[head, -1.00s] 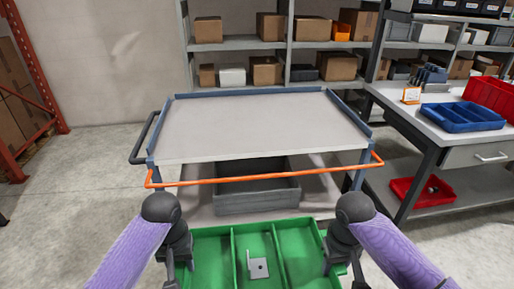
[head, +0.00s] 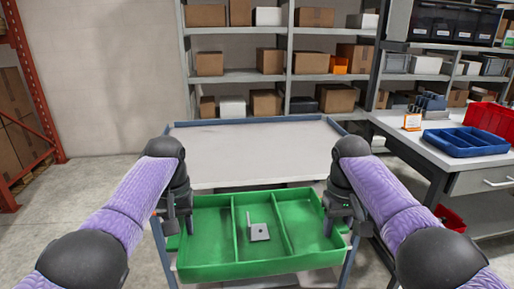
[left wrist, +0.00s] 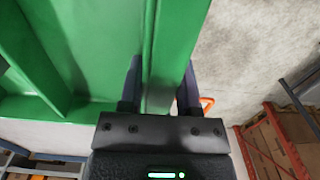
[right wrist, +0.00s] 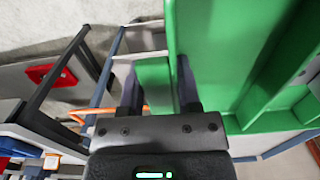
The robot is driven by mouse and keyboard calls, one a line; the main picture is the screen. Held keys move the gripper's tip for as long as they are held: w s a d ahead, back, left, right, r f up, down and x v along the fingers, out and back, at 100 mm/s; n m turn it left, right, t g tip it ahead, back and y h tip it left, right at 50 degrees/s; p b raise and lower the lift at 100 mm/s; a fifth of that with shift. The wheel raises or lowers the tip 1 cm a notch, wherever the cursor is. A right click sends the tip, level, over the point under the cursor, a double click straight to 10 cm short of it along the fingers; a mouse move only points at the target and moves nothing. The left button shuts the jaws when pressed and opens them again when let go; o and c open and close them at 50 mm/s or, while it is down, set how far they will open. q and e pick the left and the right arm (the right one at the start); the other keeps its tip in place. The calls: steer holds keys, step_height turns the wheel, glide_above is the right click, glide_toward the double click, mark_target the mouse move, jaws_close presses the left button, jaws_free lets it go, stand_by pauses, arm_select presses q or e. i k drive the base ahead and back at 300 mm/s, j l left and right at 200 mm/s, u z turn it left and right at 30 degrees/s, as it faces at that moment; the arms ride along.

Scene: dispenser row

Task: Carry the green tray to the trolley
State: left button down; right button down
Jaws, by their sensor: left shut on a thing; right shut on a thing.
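The green tray (head: 205,270) is held level between my two grippers in front of the trolley. It has three compartments, and a small grey metal bracket (head: 260,232) lies in the middle one. My left gripper (head: 172,222) is shut on the tray's left end wall; the left wrist view shows its fingers (left wrist: 160,85) on both sides of the green wall. My right gripper (head: 343,215) is shut on the right end wall, also seen between the fingers in the right wrist view (right wrist: 155,85). The trolley (head: 255,150) has an empty grey top with a raised blue rim; the tray hides part of its near side.
A workbench (head: 425,130) with a blue divided bin (head: 465,142) and a red bin (head: 490,117) stands right of the trolley. Shelves with boxes (head: 270,61) stand behind it. An orange rack (head: 35,100) is at far left. The trolley top is clear.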

mark_target(258, 148)
steer(key=i, duration=1.65)
